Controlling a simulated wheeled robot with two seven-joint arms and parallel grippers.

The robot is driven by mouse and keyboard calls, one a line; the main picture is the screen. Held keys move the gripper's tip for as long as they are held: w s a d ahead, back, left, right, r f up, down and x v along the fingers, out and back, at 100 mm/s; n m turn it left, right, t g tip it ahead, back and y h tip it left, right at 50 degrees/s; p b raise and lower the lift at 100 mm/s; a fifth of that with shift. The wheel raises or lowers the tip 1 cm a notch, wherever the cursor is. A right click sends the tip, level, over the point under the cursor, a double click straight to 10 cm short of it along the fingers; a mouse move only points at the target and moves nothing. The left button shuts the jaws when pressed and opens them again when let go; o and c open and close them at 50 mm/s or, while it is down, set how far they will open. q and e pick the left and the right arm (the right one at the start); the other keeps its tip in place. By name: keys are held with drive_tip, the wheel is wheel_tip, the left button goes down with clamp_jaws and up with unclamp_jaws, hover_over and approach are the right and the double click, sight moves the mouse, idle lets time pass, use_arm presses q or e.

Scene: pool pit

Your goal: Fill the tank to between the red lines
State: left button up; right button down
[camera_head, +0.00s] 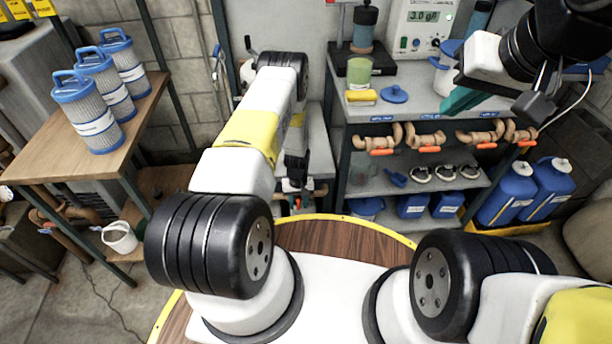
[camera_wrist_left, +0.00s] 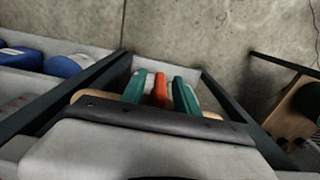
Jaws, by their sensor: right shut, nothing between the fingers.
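My left gripper (camera_head: 296,186) reaches down at the narrow grey bench between the shelves. In the left wrist view its two teal fingers (camera_wrist_left: 160,92) stand apart, one on each side of an orange handle (camera_wrist_left: 160,88). Small gaps seem to show beside the handle, so contact is not clear. My right gripper (camera_head: 466,97) is shut and empty, raised in front of the right shelf. I cannot make out a tank with red lines in either view; my left arm hides part of the bench.
A grey shelf unit (camera_head: 408,106) holds a digital meter (camera_head: 421,30), a green cup (camera_head: 359,72) and pipe valves with orange handles (camera_head: 426,140). Blue jugs (camera_head: 508,193) stand at right. Filter cartridges (camera_head: 90,112) stand on a wooden table (camera_head: 50,157) at left. A white bucket (camera_head: 120,237) sits below.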

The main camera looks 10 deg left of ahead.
use_arm(q)
drive_tip(key=shift+f, duration=0.3)
clamp_jaws()
